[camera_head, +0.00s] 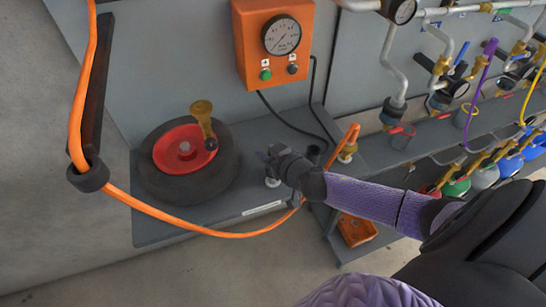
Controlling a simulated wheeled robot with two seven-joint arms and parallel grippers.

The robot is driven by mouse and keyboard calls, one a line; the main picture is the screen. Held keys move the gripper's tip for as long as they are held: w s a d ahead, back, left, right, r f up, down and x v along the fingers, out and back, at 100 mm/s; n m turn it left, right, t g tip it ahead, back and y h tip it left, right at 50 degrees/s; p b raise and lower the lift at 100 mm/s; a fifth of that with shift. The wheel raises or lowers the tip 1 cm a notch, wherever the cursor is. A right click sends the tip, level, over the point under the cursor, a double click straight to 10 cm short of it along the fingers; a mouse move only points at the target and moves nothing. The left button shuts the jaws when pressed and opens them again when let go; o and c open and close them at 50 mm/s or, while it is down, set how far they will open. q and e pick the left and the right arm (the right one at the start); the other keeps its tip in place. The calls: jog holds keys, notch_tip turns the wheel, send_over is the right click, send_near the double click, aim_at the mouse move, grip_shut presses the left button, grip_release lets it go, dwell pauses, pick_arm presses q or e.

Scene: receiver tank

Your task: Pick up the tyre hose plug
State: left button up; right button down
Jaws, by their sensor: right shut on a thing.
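My right gripper (272,158) reaches in from the right and is shut above the front of the grey shelf, beside the tyre. An orange hose (215,233) hangs from the upper left, loops along the shelf front and rises to this gripper. The tyre hose plug is at the gripper, mostly hidden by its fingers and wrist. A small white round piece (272,182) shows just below the gripper. My left gripper is not in view.
A black tyre (160,185) with a red hub and a brass-coloured fitting (203,115) lies on the shelf (245,195). Behind are an orange gauge box (258,75) and a black cable. To the right are pipes, valves and coloured tanks (485,177).

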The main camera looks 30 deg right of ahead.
notch_tip(320, 180, up, 10)
jog(key=p, duration=0.5)
notch_tip(320, 180, up, 13)
jog(key=p, duration=1.4)
jog(key=shift+w, duration=0.1)
